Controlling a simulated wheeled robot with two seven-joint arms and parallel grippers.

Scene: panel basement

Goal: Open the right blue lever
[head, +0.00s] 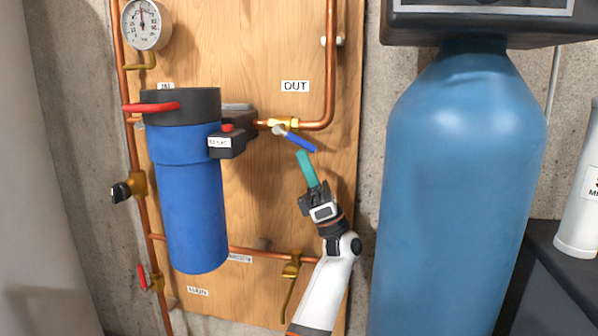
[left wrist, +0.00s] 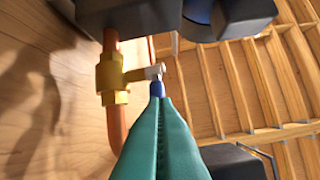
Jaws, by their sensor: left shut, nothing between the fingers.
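The right blue lever (head: 299,142) sits on a brass valve (head: 283,124) in the copper pipe under the OUT label. It slants down to the right from its silver pivot. My left gripper (head: 303,156), with teal fingers, is shut and empty just below the lever. In the left wrist view the shut fingertips (left wrist: 158,101) overlap the lever's blue part (left wrist: 156,89) and hide most of it. The brass valve body (left wrist: 110,80) is just to their left. I cannot tell whether the fingers touch the lever. My right gripper is not in view.
A blue filter housing (head: 188,200) with a red handle (head: 151,107) and a black block (head: 227,143) stand left of the lever. A large blue tank (head: 455,190) stands close on the right. Lower pipes carry a brass valve (head: 291,268). Bare wooden panel (head: 255,200) lies below the lever.

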